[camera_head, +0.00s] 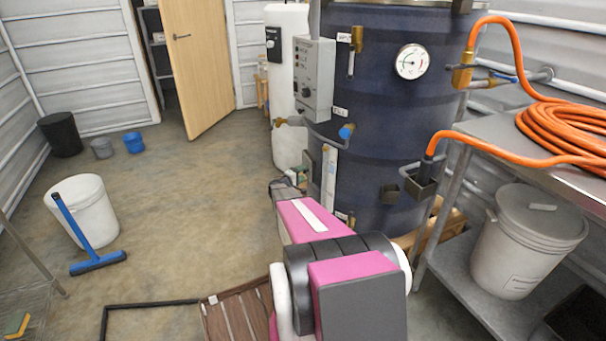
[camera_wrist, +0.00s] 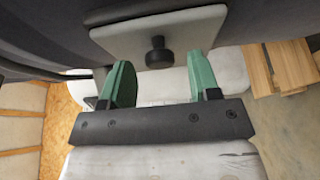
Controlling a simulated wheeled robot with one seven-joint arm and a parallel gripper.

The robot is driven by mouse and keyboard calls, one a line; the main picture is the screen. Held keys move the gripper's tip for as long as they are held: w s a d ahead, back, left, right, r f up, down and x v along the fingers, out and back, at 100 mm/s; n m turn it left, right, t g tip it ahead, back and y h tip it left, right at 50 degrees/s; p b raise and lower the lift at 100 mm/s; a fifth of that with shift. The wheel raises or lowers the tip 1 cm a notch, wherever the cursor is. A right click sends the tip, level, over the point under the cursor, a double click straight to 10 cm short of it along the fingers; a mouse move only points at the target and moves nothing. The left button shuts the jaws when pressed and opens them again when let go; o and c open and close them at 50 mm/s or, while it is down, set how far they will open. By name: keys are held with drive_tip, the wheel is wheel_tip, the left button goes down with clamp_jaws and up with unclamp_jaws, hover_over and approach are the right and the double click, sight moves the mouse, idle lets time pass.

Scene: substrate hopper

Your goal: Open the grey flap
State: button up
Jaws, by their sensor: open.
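The grey flap (camera_wrist: 165,28) is a pale grey plate on the dark tank's side, at the top of the wrist view. A black knob (camera_wrist: 158,54) sticks out from its lower middle. My gripper (camera_wrist: 159,64) is open, with one green finger on each side of the knob in the picture. A gap shows between the knob and each finger. I cannot tell whether the fingertips reach the plate. In the head view my arm reaches the tank's lower left side, and I cannot make out the flap there.
The dark blue tank (camera_head: 384,115) stands ahead, with a control box (camera_head: 314,78) and a white cylinder (camera_head: 289,140) at its left. A metal bench (camera_head: 510,135) with an orange hose (camera_head: 565,130) is right. A white bucket (camera_head: 88,205) and blue squeegee (camera_head: 98,262) stand left on open floor.

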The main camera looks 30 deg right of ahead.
drive_tip(key=shift+x, duration=0.9)
clamp_jaws()
drive_tip(key=shift+a, duration=0.1)
